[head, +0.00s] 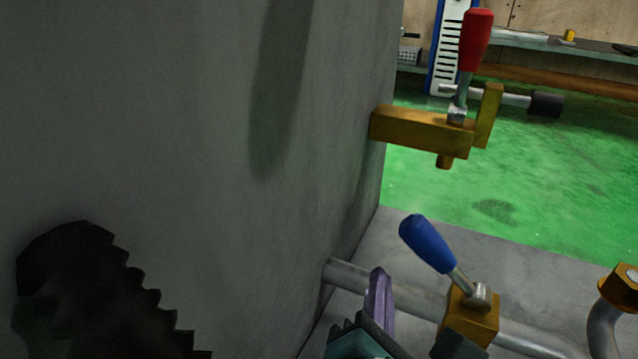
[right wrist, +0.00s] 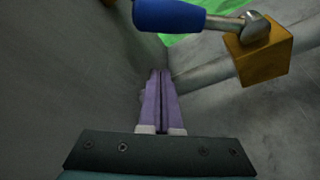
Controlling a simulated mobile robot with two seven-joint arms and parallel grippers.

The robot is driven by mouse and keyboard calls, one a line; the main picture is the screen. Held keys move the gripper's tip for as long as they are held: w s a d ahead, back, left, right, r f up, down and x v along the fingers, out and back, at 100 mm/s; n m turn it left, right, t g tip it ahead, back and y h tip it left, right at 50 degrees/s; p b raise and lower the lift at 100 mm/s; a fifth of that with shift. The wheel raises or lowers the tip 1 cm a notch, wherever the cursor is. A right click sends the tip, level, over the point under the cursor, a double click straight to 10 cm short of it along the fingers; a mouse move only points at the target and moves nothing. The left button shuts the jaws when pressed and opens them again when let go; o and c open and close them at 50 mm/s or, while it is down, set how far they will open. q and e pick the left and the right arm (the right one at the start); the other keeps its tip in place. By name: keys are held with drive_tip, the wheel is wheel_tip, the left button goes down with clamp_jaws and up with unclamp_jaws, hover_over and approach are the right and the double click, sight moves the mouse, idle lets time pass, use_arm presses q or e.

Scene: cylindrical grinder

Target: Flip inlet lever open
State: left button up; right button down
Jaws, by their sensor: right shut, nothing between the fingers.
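A blue-handled lever (head: 427,243) sits on a brass valve block (head: 470,316) on a grey metal pipe (head: 410,297). Its handle slants up and to the left from the block. In the right wrist view the blue handle (right wrist: 170,15) lies across the top, beyond the fingertips, with the brass block (right wrist: 259,53) at right. My right gripper (head: 379,273) is shut and empty, its purple fingers (right wrist: 160,75) pressed together. It is left of the valve block and below the handle, apparently not touching the handle. My left gripper is not in view.
A large grey wall (head: 200,150) fills the left side. A red-handled lever (head: 475,40) on a brass fitting (head: 420,131) projects from it above. A bent pipe with a brass nut (head: 622,285) stands at right. Green floor (head: 530,190) lies open beyond.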

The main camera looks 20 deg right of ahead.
sight(446, 264)
use_arm(q)
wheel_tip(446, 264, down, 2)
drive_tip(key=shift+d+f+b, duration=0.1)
drive_tip(key=shift+b, duration=0.5)
use_arm(e)
drive_tip(key=d, duration=0.1)
drive_tip(key=d+r, duration=0.2)
drive_tip(key=shift+w+d+r, duration=0.1)
drive_tip(key=shift+w+d, duration=0.2)
drive_tip(key=shift+d, duration=0.05)
drive_tip(key=shift+w, duration=0.1)
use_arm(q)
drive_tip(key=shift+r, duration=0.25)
use_arm(e)
drive_tip(key=shift+r, duration=0.1)
use_arm(q)
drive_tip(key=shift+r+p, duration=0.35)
drive_tip(key=shift+p, duration=0.15)
use_arm(e)
drive_tip(key=shift+d+r, duration=0.1)
drive_tip(key=shift+r, duration=0.15)
